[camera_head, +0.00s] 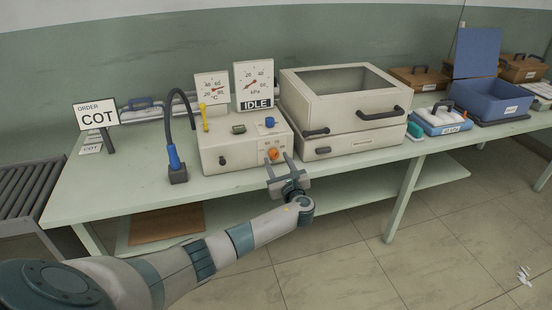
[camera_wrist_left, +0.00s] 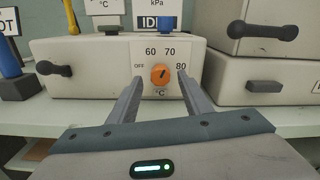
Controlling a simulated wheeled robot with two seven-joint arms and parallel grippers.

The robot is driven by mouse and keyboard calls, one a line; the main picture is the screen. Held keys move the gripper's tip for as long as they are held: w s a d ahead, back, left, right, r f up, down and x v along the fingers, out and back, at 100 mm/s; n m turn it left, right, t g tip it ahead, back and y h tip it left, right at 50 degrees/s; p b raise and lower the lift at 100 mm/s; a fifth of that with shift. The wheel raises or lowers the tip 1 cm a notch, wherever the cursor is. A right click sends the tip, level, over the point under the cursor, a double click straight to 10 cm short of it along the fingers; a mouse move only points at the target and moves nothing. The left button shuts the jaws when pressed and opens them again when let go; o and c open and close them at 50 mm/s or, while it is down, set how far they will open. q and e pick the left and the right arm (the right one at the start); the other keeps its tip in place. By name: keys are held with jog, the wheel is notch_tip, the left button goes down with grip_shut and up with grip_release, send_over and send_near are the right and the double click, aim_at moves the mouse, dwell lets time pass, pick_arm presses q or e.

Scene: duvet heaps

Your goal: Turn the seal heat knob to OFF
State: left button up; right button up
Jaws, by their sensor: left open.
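The orange seal heat knob (camera_head: 274,154) sits on the front of the cream control box (camera_head: 215,154). In the left wrist view the knob (camera_wrist_left: 160,75) is in the middle, with OFF at its left, 60 and 70 above and 80 at its right. Its dark mark leans up and right, roughly toward 70. My left gripper (camera_head: 278,163) is open in front of the box. In the left wrist view its fingers (camera_wrist_left: 160,86) stand apart on either side of the knob, with visible gaps; I cannot tell how deep they reach. My right gripper is out of view.
A cream lidded machine (camera_head: 340,110) with black handles stands right of the box. A black knob (camera_head: 222,161) is on the box front; a blue-handled tool (camera_head: 174,158) stands left. Dials and an IDLE sign (camera_head: 257,104) are above. The table's front edge is below.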

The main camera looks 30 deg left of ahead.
pick_arm(q)
jog(key=shift+x, duration=1)
jog(key=shift+c, duration=0.4)
jog(key=c, duration=1)
jog(key=shift+f, duration=0.1)
